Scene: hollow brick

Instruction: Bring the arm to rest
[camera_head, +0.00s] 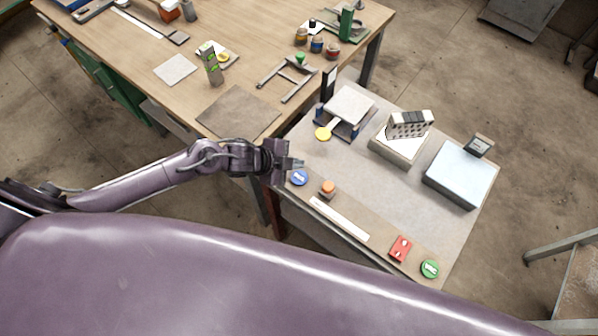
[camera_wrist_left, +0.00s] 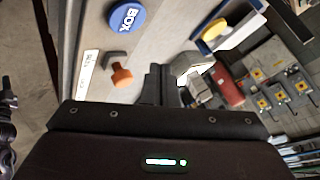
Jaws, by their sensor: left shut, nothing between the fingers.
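My left arm (camera_head: 140,182) reaches in from the left in the head view. Its gripper (camera_head: 297,163) is shut and empty, over the near left edge of the grey side table (camera_head: 395,205). A blue round tag (camera_head: 299,177) lies just below the fingertips in the head view. In the left wrist view the shut fingers (camera_wrist_left: 157,84) show at the centre, with the blue tag (camera_wrist_left: 127,16) and an orange knob (camera_wrist_left: 121,75) to their left. My right gripper is not in view.
The side table bears a hollow brick (camera_head: 409,122), a pale flat-topped box (camera_head: 460,174), a yellow disc (camera_head: 322,133), a red tag (camera_head: 400,248) and a green tag (camera_head: 430,268). A wooden workbench (camera_head: 130,75) with tools stands behind. Open floor (camera_head: 450,55) lies beyond.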

